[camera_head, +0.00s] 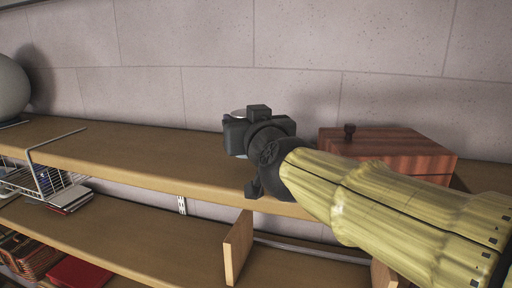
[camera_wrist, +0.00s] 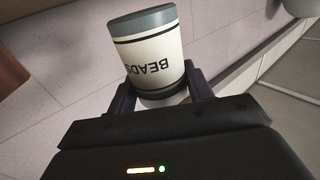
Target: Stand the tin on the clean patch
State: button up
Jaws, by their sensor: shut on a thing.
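The tin (camera_wrist: 152,48) is a white can with a grey lid, dark bands and the word BEADS, which reads upside down in the wrist view. My gripper (camera_wrist: 160,88) is shut on it, with one dark finger on each side. In the head view my gripper (camera_head: 236,135) is over the upper wooden shelf (camera_head: 130,152), and only a sliver of the tin's pale lid (camera_head: 239,113) shows behind it. I cannot tell whether the tin touches the shelf. I cannot make out a clean patch; my gripper and arm cover part of the shelf.
A reddish wooden box (camera_head: 385,146) with a knob stands on the shelf to the right of my gripper. A white rounded object (camera_head: 12,88) stands at the far left. A wire basket (camera_head: 45,180) hangs under the shelf's left part. The shelf between is bare, with a stone wall behind.

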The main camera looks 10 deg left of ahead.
jog(key=shift+r, duration=0.1)
jog(key=shift+w+f+b, duration=0.1)
jog(key=shift+f+b, duration=0.65)
jog(key=shift+f, duration=1.35)
jog(key=shift+d, duration=0.1)
jog(key=shift+f, duration=0.15)
jog(key=o, duration=1)
jog(key=shift+o, duration=0.2)
